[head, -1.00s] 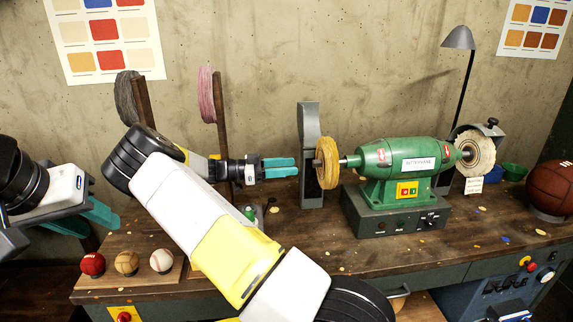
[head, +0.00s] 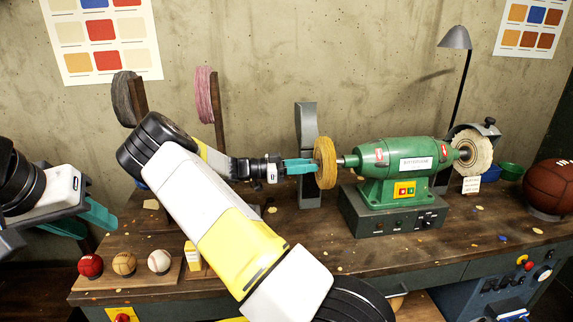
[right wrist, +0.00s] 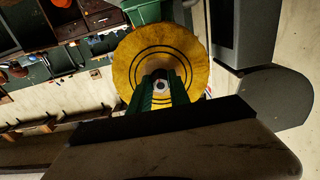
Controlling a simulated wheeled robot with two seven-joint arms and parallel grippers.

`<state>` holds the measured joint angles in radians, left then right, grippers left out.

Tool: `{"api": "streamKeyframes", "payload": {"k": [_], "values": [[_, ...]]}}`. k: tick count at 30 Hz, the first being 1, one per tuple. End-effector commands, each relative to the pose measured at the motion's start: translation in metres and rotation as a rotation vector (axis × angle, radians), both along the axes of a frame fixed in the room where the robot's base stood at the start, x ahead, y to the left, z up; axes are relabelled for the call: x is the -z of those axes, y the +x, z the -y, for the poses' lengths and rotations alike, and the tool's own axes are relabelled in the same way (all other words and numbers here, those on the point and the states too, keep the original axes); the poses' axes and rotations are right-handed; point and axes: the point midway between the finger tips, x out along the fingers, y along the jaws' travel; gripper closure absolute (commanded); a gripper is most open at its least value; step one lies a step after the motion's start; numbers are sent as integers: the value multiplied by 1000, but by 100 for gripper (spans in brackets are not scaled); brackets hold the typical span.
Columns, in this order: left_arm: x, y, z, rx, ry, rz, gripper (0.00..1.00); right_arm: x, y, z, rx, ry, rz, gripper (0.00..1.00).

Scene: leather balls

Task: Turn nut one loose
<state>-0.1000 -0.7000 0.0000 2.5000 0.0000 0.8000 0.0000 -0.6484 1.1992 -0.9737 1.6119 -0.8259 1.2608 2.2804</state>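The yellow buffing wheel (head: 326,163) sits on the left shaft end of the green grinder (head: 404,163). In the right wrist view the wheel (right wrist: 190,52) faces me with a small pale nut (right wrist: 161,85) at its centre. My right gripper (head: 312,166) reaches the wheel's left face. In the right wrist view its green fingers (right wrist: 162,92) stand on either side of the nut with a gap between them; contact with the nut cannot be made out. In the head view the nut is hidden. My left gripper (head: 82,222) is open and empty at the far left.
A grey upright guard (head: 306,130) stands just behind the wheel. Three balls stand on a wooden board at the bench's front left, beside a small yellow box (head: 193,256).

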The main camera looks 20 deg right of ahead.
Motion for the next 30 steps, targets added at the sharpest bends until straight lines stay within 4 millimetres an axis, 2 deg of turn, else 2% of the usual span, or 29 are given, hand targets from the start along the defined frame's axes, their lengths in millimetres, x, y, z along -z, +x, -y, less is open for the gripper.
{"api": "streamKeyframes", "payload": {"k": [14,20,30], "values": [[0,0,0,0,0,0,64,0,0,0,-1,14,-56,100],[0,0,0,0,0,0,64,0,-1,0,-1,43,-178,100],[0,0,0,0,0,0,64,-1,-2,-1,-1,117,-484,100]]}}
